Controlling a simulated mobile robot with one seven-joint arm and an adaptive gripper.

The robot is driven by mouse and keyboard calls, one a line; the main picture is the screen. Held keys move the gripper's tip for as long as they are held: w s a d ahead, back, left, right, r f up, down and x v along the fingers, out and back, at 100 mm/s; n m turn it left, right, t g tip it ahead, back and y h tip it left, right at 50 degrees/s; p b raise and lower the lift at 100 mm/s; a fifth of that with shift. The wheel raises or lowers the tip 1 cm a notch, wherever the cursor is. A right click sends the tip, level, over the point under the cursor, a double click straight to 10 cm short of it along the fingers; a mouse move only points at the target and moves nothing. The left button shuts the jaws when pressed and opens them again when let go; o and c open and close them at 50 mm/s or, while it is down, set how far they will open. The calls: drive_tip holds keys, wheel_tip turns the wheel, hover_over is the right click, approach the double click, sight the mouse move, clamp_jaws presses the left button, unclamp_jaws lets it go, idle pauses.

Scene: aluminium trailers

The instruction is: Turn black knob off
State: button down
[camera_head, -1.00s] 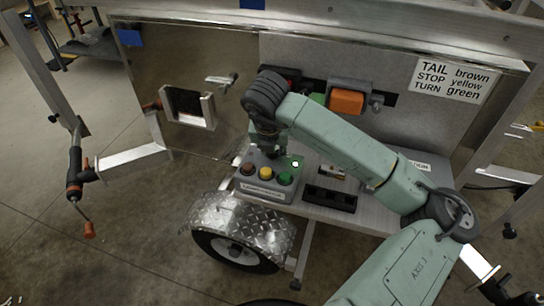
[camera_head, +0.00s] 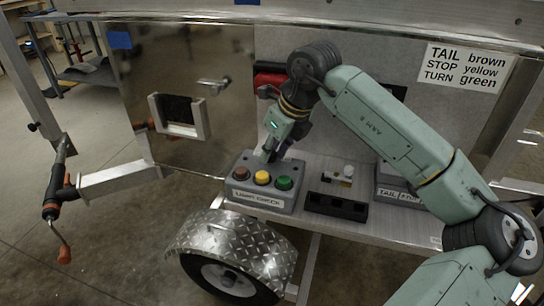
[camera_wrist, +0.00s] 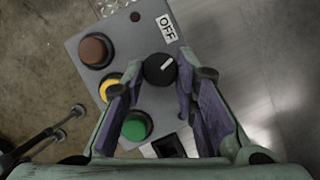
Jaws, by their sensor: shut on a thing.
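The black knob (camera_wrist: 160,69) with a white pointer line sits on a grey control box (camera_head: 240,190). In the wrist view the pointer slants to the upper right, and an OFF label (camera_wrist: 167,28) lies above the knob. My gripper (camera_wrist: 163,78) has its purple-lined fingers on both sides of the knob, shut on it. In the head view my gripper (camera_head: 270,153) reaches down to the back of the box and hides the knob.
Brown (camera_head: 239,174), yellow (camera_head: 262,177) and green (camera_head: 284,183) buttons line the box's front. A black socket block (camera_head: 336,207) and a second grey box (camera_head: 398,186) stand to the right. A trailer wheel fender (camera_head: 235,245) lies below.

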drive_tip(key=n+g, duration=0.1)
drive_tip(key=n, duration=0.1)
drive_tip(key=n+y, duration=0.1)
drive_tip(key=n, duration=0.2)
drive_tip(key=shift+w+g, duration=0.15)
drive_tip(key=shift+g, duration=0.25)
idle(0.3)
drive_tip(key=c, duration=1.3)
unclamp_jaws()
drive_tip(key=shift+d+r, duration=0.1)
drive_tip(key=shift+d, duration=0.05)
drive_tip(key=v, duration=1.2)
